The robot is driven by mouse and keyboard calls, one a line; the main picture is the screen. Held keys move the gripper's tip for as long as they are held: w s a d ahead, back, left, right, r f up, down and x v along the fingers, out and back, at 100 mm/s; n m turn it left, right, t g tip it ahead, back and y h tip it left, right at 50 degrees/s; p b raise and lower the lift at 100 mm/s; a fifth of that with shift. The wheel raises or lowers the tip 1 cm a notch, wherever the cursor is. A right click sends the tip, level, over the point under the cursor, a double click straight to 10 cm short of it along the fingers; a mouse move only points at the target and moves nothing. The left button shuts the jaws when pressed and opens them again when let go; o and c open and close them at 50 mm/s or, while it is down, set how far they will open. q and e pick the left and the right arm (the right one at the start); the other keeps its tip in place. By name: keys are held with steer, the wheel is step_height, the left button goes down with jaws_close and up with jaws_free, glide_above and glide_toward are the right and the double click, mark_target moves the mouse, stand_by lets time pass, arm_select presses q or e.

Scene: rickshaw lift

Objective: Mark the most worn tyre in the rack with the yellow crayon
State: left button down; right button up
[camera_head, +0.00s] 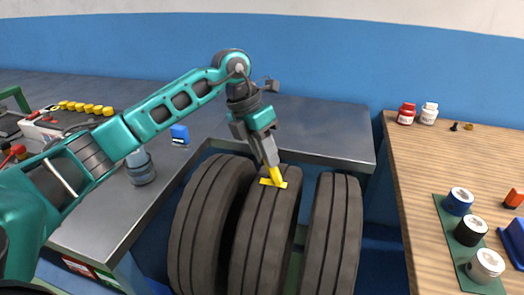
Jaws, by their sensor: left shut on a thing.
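Three dark tyres stand upright side by side in a row: the left tyre (207,225), the middle tyre (262,235) and the right tyre (332,235). Grooves run around their treads; I cannot tell clearly how their depths compare. My left gripper (270,160) is above the middle tyre, pointing down, shut on the yellow crayon (275,175). The crayon's lower end meets the top of the middle tyre's tread. A short yellow mark (281,185) lies across the tread there. The rack is mostly hidden behind the tyres. My right gripper is not in view.

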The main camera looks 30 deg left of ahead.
arm_select(q)
steer(key=shift+s+f, duration=0.1)
steer(key=shift+f, duration=0.05)
steer(key=shift+s+a, duration=0.2)
steer(key=shift+a, duration=0.85)
steer(key=shift+d, duration=0.2)
steer(key=shift+w+d, duration=0.15)
steer(key=shift+d, duration=0.25)
steer(key=shift+r, duration=0.2)
step_height(320, 180, up, 7)
steer(key=p, duration=0.4)
